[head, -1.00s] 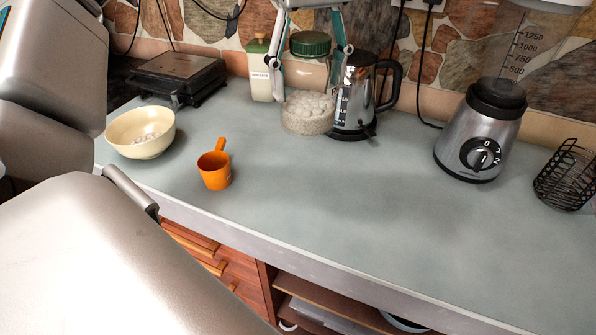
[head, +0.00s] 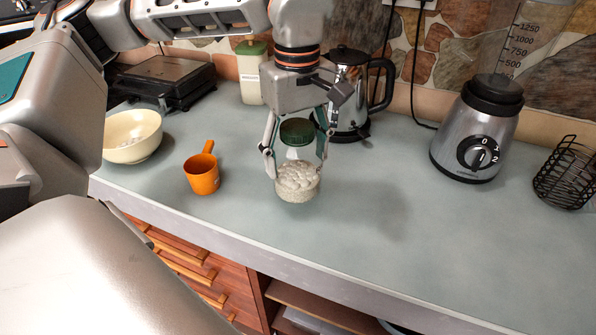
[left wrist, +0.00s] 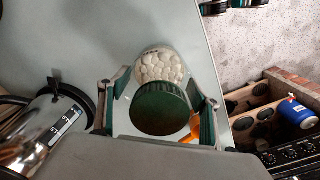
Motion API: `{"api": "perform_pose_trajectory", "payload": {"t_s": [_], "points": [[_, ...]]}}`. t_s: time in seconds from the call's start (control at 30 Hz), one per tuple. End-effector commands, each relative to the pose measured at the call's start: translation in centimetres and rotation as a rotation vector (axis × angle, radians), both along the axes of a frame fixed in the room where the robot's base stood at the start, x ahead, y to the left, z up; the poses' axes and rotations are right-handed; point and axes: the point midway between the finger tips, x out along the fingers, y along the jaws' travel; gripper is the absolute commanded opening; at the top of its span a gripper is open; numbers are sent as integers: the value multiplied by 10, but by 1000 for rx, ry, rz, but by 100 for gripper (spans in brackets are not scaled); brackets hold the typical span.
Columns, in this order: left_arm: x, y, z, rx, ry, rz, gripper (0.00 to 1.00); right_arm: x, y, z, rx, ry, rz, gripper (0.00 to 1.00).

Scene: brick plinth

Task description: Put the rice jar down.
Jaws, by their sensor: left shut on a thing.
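The rice jar (head: 298,182) is a clear jar with white, lumpy contents at its base and a green lid. My left gripper (head: 296,154) comes down from above with one finger on each side of the jar and is shut on it. The jar is upright over the front middle of the counter (head: 420,240); I cannot tell surely whether its base touches the surface. In the left wrist view the lid (left wrist: 160,108) sits between the fingers, with the white contents beyond it. My right gripper is not in view.
An orange measuring cup (head: 202,176) and a cream bowl (head: 133,140) stand left of the jar. A kettle (head: 350,95) and a green-lidded canister (head: 251,75) are behind. A blender (head: 475,135) and a wire basket (head: 565,175) stand at right. The counter right of the jar is clear.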

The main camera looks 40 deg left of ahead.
Motion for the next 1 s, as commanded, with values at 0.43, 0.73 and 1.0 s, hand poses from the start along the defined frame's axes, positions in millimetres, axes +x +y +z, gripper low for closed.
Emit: {"api": "perform_pose_trajectory", "payload": {"t_s": [0.43, 0.73, 1.0], "points": [[0, 0, -39, -1, -2, 1, 24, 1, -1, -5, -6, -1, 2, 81], [0, 0, -43, 0, 1, 0, 66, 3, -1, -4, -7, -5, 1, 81], [0, 0, -43, 0, 1, 0, 80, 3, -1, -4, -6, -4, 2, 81]]}}
